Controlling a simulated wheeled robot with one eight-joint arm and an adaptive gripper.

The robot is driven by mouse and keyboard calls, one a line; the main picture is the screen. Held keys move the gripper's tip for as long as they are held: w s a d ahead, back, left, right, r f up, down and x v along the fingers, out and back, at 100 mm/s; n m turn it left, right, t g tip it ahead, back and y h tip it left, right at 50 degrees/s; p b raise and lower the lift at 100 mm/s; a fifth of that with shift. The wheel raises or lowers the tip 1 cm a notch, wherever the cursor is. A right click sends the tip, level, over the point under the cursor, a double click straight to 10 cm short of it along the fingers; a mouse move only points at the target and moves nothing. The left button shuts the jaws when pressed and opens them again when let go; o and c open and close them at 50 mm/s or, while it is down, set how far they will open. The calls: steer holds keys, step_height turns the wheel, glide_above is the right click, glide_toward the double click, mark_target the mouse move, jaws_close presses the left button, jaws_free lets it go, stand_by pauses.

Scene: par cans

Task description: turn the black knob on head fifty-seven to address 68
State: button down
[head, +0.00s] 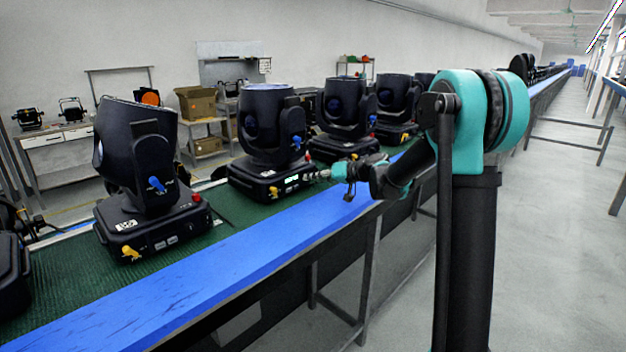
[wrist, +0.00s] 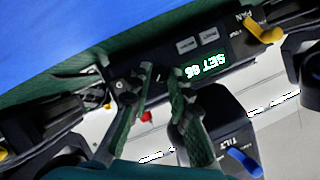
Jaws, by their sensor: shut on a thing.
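The moving head (head: 268,125) that my gripper reaches is a dark fixture on the belt. Its base carries a lit display (wrist: 208,64), upside down in the wrist view, that seems to read SET 86; the small digits are hard to be sure of. My gripper (wrist: 163,80) is at the panel beside the display, its green fingers closed on the black knob. The knob is mostly hidden between the fingertips. In the head view my gripper (head: 324,174) meets the base's right front side.
A yellow PAN lever (wrist: 264,30) and a blue TILT lever (wrist: 243,162) stick out near the display. Other heads stand on the green belt (head: 225,222) to both sides, one at left (head: 140,150). A blue rail (head: 240,262) runs along the belt's front.

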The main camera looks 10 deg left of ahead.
steer(key=m, duration=0.1)
steer(key=m+g+y, duration=0.1)
steer(key=m+y, duration=0.1)
steer(key=m, duration=0.1)
steer(key=shift+w+d+f, duration=0.2)
steer(key=shift+f, duration=0.05)
steer(key=m+y, duration=0.1)
steer(key=m, duration=0.1)
steer(key=m+y, duration=0.1)
steer(key=m, duration=0.1)
steer(key=shift+f+m+g, duration=0.2)
steer(key=shift+m+g, duration=0.1)
stand_by(0.5)
steer(key=c, duration=1.4)
jaws_free()
steer(key=shift+d, duration=0.1)
steer(key=v, duration=1.2)
steer(key=shift+w+f, duration=0.1)
steer(key=shift+f, duration=0.2)
